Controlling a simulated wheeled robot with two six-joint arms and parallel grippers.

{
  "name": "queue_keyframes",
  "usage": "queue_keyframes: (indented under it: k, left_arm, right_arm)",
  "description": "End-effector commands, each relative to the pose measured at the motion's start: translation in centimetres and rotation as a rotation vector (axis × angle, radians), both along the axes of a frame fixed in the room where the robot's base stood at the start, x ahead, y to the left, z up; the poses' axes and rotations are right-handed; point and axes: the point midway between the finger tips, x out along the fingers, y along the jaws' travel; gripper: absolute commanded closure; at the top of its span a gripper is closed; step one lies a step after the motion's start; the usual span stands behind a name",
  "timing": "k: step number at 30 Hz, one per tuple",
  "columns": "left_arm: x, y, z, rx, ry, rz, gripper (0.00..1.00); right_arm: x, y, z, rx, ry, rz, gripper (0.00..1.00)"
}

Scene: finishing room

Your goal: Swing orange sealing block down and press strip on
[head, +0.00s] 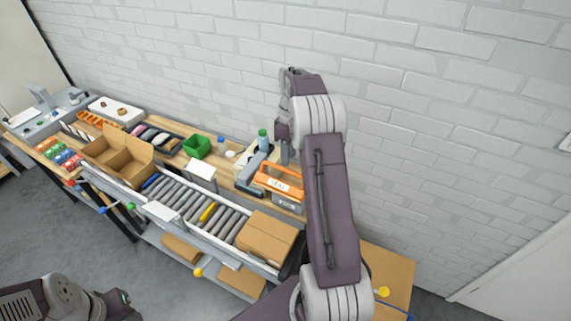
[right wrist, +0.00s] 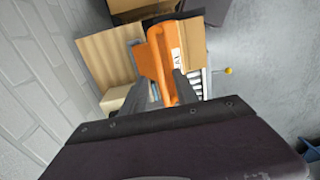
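The orange sealing block (head: 277,184), with a white label, sits on a grey unit at the right end of the bench in the head view. It also shows in the right wrist view (right wrist: 154,62), beyond and between my fingers. My right gripper (head: 286,155) points down just behind the block, near the wall. In the right wrist view its two fingers (right wrist: 160,72) are apart; I cannot tell whether they touch the block. A closed brown carton (head: 266,237) lies on the rollers in front of the unit. I cannot make out the strip. Only part of my left arm shows at the bottom left.
Grey rollers (head: 192,204) run along the bench front. An open carton (head: 118,160), a green bin (head: 197,146) and a blue-capped bottle (head: 263,140) stand on the bench. The brick wall (head: 440,120) is close behind. A tan panel (head: 388,275) is at the right.

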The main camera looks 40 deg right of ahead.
Motion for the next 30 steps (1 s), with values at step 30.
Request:
queue_keyframes:
  k: [30]
  left_arm:
    - [0.0, 0.0, 2.0, 0.000, -0.001, 0.000, 0.64]
  right_arm:
    - [-0.1, 0.5, -5.7, 0.000, -0.002, 0.000, 1.00]
